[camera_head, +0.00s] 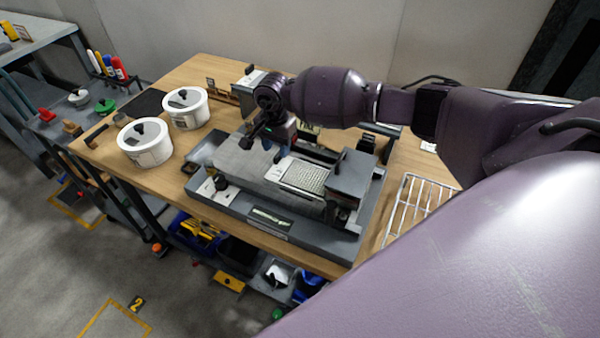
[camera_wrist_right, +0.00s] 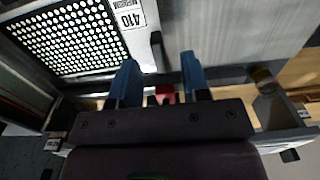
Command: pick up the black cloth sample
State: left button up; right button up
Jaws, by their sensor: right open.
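My right gripper (camera_head: 273,150) is over the grey machine in the middle of the bench, with its fingers pointing down. In the right wrist view its two blue fingers (camera_wrist_right: 158,82) are apart, with no cloth between them. A flat black piece (camera_head: 147,103) lies at the bench's left end, behind the white tubs and well left of my right gripper. I cannot tell whether it is the black cloth sample. No other black cloth is clear in either view. My left gripper is not in view.
The grey machine (camera_head: 232,196) carries a perforated light plate (camera_head: 302,176), marked 410 in the wrist view (camera_wrist_right: 70,40). Two lidded white tubs (camera_head: 145,150) (camera_head: 186,108) stand left of it. A wire rack (camera_head: 418,200) lies right. A small red part (camera_wrist_right: 165,92) shows beyond my fingers.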

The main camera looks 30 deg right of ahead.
jog(key=shift+f, duration=1.45)
grip_shut()
jog(key=shift+r, duration=0.2)
